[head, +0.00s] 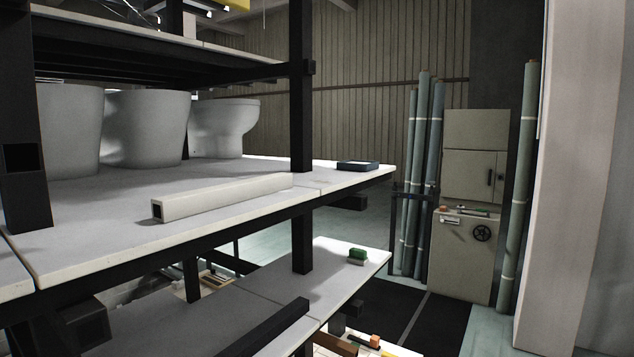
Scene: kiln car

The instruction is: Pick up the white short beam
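The white short beam (222,197) is a hollow, square-section bar. It lies flat on the white upper shelf slab (110,246), close to the slab's front edge. Its dark open end faces the left front, and its far end reaches towards the dark upright post. My gripper is not in this view. Nothing is seen touching the beam from above.
Several white toilet bowls (147,129) stand behind the beam. A dark post (302,120) rises near its far end, and another (24,150) stands at left. A dark tray (358,166) lies at the right corner. A lower shelf (318,288) holds a green block (357,254).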

